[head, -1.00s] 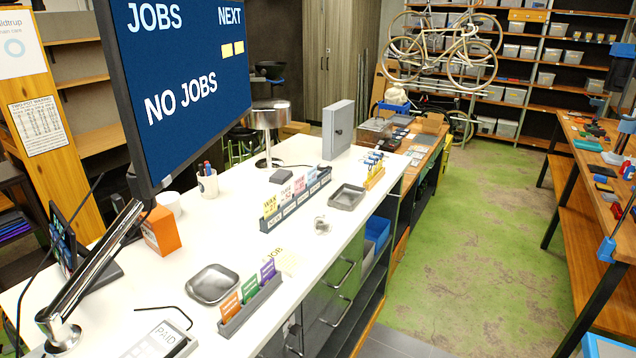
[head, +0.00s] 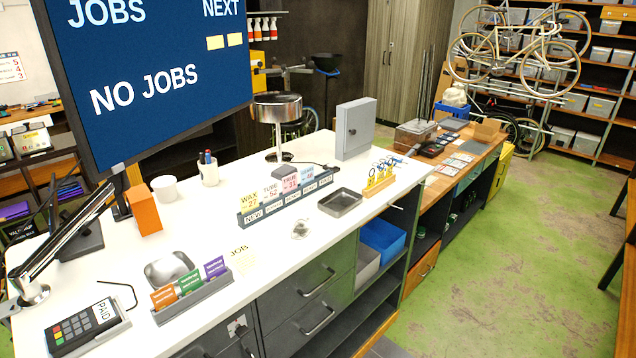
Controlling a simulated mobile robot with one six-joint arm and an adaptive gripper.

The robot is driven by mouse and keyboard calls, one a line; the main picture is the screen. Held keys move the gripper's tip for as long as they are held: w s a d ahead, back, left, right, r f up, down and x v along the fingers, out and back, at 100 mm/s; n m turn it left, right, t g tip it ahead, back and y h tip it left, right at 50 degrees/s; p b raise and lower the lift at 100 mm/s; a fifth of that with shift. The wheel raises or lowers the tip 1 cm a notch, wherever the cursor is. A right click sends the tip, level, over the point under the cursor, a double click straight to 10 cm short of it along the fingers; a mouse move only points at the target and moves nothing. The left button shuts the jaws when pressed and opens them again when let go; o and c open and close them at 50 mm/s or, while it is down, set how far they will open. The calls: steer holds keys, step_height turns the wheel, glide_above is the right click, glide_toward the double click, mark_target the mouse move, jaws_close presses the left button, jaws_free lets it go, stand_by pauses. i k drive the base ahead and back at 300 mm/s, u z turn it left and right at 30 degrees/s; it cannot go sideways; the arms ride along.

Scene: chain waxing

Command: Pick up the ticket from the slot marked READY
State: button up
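A grey ticket rack (head: 262,218) stands on the white counter, with a row of labelled slots along its front. The nearest slot label reads NEW; the others are too small to read surely, so I cannot tell which one is marked READY. From near to far the rack holds a yellow ticket reading WAX 27 (head: 249,203), a pale ticket reading TUNE 52 (head: 271,193), a pink ticket (head: 290,183) that seems to read TRUE 31, and a blue ticket (head: 307,176). My gripper is not in view.
The white counter (head: 225,232) also bears a card holder (head: 195,300), a payment terminal (head: 84,328), an empty grey tray (head: 341,202), a lamp (head: 278,108), a pen cup (head: 208,172) and a key rack (head: 380,184). A large screen (head: 150,70) reads NO JOBS. Green floor (head: 500,250) is open at right.

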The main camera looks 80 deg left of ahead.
mark_target(307, 174)
steer(key=u, duration=0.05)
steer(key=i, duration=0.35)
steer(key=z, duration=0.45)
steer(key=k, duration=0.1)
steer(key=u, duration=3.45)
steer(key=i, duration=0.85)
